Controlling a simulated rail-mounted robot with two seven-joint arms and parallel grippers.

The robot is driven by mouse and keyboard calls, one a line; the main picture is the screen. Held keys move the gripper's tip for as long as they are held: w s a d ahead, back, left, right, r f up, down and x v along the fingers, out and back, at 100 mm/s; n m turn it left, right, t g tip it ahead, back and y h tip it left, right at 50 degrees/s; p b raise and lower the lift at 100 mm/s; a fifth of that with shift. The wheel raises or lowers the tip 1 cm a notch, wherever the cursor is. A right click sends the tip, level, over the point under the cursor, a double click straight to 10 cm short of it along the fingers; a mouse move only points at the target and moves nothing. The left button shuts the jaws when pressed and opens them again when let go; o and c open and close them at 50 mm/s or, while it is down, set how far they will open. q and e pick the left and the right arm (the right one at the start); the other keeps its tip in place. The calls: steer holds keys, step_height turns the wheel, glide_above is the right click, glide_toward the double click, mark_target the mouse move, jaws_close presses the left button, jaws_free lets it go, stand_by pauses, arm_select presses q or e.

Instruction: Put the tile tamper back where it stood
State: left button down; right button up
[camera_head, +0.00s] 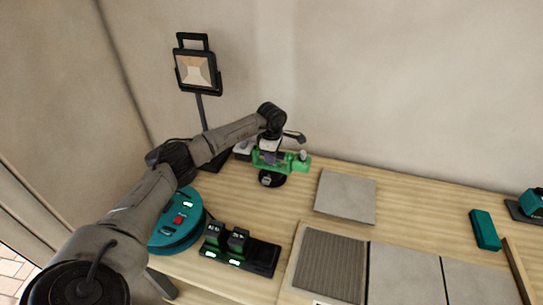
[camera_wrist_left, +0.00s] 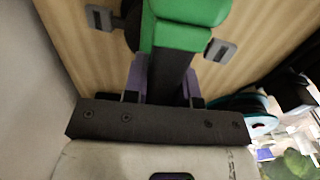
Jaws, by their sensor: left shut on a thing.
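The tile tamper (camera_head: 293,163) has a green body with a black round pad below it. It is at the back of the wooden bench, right of the work lamp's foot. My left gripper (camera_head: 268,158) reaches it from above and is shut on it. In the left wrist view, the fingers (camera_wrist_left: 163,85) close on both sides of a dark part below the tamper's green body (camera_wrist_left: 182,35). The pad is close to the bench top; I cannot tell whether it touches. My right gripper is not in view.
A work lamp (camera_head: 197,72) stands behind my left arm. A teal round device (camera_head: 172,235) and a black charger (camera_head: 262,257) are in front. A loose grey tile (camera_head: 345,197) lies right of the tamper. Laid tiles (camera_head: 405,275) and a teal block (camera_head: 485,229) lie further right.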

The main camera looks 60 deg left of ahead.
arm_select(q)
steer(key=shift+f, duration=0.3)
stand_by(0.5)
steer(key=c, duration=1)
jaws_free()
steer(key=shift+c, duration=0.2)
steer(key=shift+o, duration=1)
steer(key=shift+f, duration=0.15)
step_height(320, 180, up, 13)
steer(key=p, duration=0.2)
steer(key=shift+f+p, duration=0.15)
steer(key=shift+p, duration=0.2)
steer(key=shift+r, duration=0.65)
